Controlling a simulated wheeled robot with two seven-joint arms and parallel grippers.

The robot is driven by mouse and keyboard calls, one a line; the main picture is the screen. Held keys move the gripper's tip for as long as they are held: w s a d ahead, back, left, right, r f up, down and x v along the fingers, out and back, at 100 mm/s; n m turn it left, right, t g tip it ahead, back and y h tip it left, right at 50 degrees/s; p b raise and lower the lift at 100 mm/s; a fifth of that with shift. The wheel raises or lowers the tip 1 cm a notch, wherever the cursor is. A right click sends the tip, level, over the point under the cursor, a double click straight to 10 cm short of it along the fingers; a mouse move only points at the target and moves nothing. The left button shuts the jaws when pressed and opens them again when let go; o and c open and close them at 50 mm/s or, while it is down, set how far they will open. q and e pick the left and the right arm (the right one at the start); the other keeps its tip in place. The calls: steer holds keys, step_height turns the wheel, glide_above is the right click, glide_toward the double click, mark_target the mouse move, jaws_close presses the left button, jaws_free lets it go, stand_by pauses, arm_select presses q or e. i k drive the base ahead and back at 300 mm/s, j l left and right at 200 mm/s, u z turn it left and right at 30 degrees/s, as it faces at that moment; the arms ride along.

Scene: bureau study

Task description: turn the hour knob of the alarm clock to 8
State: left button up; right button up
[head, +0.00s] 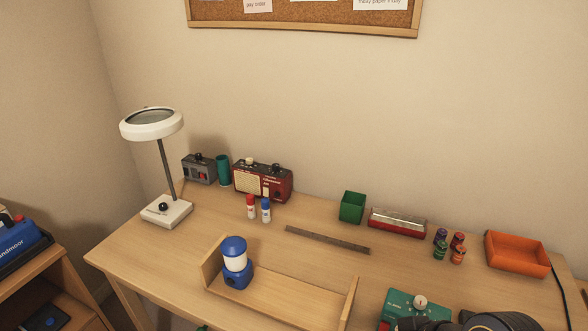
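No clock face is readable in the head view, so I cannot tell for sure which thing is the alarm clock. A green box (398,299) with a cream knob (420,302) on top stands at the front right of the desk, partly cut off and partly covered by my dark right arm. A grey box (197,172) with a black knob (198,156) on top stands at the back left. My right arm reaches in at the bottom right, close to the green box. Its fingers cannot be made out. My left gripper is not in view.
A wooden rack (300,298) with a blue lantern (236,262) stands in front. A ruler (327,240) lies mid-desk.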

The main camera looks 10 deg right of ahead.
mark_target(420, 303)
steer(key=z, duration=1.55)
